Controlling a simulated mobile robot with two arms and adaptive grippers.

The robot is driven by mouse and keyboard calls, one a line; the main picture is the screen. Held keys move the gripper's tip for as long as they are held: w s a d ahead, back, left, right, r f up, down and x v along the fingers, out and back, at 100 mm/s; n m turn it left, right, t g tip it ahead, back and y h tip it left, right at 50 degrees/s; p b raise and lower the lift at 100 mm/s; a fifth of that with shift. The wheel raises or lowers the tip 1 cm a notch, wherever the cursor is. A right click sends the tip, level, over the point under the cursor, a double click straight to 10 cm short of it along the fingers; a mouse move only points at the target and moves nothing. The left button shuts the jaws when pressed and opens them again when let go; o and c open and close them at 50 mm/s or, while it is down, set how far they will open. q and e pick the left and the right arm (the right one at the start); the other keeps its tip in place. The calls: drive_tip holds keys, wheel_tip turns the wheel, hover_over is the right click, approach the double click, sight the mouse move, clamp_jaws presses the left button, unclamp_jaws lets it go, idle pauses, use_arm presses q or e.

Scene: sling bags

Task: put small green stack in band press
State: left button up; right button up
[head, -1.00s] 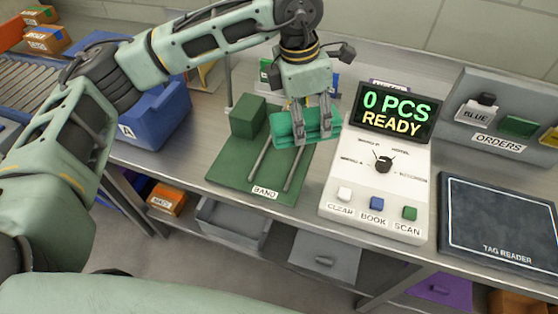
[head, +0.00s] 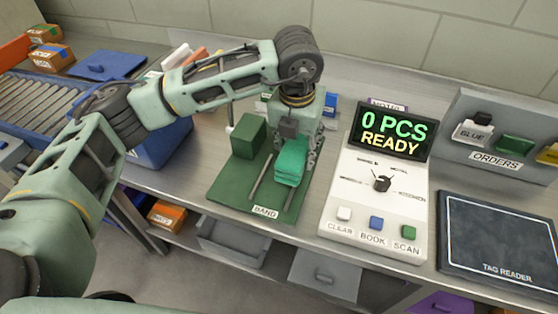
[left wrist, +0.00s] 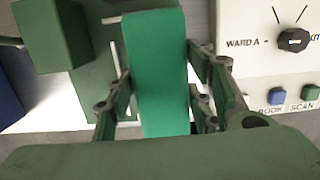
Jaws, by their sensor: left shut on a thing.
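The small green stack (head: 290,161) is bright teal-green. My left gripper (head: 306,150) is shut on it, and in the left wrist view the stack (left wrist: 158,75) sits between the two fingers. The band press (head: 227,186) is a dark green base plate with a green block (head: 248,135) at its back left, grey rods (head: 260,177) and a BAND label. The stack is over the right part of the base plate; I cannot tell whether it touches it. My right gripper is not in view.
Right of the press stands a white console (head: 372,205) with a dial, several buttons and a screen reading "0 PCS READY". A dark tag reader (head: 500,240) lies farther right. A blue bin (head: 165,145) stands left of the press. Grey drawers hang below the bench edge.

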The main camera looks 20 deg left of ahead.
sight(280, 153)
use_arm(q)
drive_tip(key=a, duration=0.1)
drive_tip(key=s+a+f, duration=0.1)
drive_tip(key=a+f, duration=0.1)
drive_tip(key=shift+s+a+p, duration=0.2)
drive_tip(key=shift+s+p, duration=0.1)
drive_tip(key=shift+p, duration=0.1)
wheel_tip(280, 153, down, 4)
drive_tip(key=shift+a+r+p, duration=0.1)
drive_tip(key=shift+p, duration=0.7)
drive_tip(key=shift+f, duration=0.3)
drive_tip(key=shift+f, duration=0.2)
drive_tip(key=o, duration=1.4)
drive_tip(key=shift+r, duration=0.1)
drive_tip(key=shift+r, duration=0.1)
